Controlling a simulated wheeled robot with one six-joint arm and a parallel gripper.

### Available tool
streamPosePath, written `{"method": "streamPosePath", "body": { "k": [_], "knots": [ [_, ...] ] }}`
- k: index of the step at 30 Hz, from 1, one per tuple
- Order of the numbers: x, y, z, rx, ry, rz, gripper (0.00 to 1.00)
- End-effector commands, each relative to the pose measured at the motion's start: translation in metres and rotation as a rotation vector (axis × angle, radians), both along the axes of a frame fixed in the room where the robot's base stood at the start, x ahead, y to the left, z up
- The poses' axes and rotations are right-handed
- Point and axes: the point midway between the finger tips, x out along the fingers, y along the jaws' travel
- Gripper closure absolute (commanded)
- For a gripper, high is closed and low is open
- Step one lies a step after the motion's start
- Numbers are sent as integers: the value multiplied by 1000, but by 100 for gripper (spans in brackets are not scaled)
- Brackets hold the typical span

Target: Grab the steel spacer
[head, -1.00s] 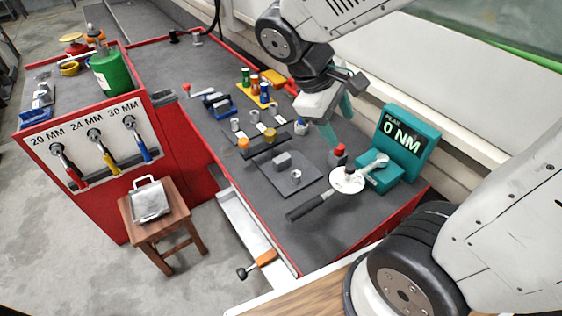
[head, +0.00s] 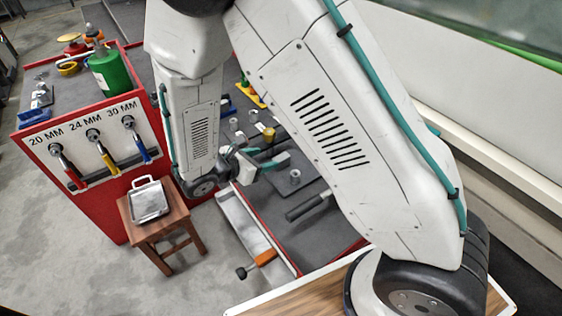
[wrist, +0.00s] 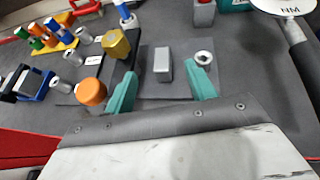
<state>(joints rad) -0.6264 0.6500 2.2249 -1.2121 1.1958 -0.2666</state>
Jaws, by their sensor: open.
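A small round steel piece with a dark hole, which looks like the steel spacer (wrist: 203,58), stands on the dark mat in the wrist view. It also shows in the head view (head: 295,177). A grey block (wrist: 163,64) stands left of it on the mat. My gripper (wrist: 162,72) is open, with its teal fingers wide apart. In the wrist view the block appears between the fingertips and the spacer just beyond the right one. In the head view my gripper (head: 267,160) is over the bench, left of the spacer. I cannot tell its height above the mat.
A black-handled tool (head: 308,207) lies near the spacer. A wooden stool (head: 160,229) stands beside the bench. My arm hides much of the bench.

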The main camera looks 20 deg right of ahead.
Motion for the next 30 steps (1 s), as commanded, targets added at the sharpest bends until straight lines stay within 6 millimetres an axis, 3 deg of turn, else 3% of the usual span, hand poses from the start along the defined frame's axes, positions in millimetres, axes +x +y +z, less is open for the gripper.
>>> {"method": "streamPosePath", "body": {
  "k": [5, 19, 28, 30],
  "knots": [
    [5, -8, -11, -11, 11, 19, 45],
    [22, -56, -44, -10, 9, 15, 45],
    [24, -60, -46, -9, 8, 17, 45],
    [24, -60, -46, -9, 8, 17, 64]
  ]
}}
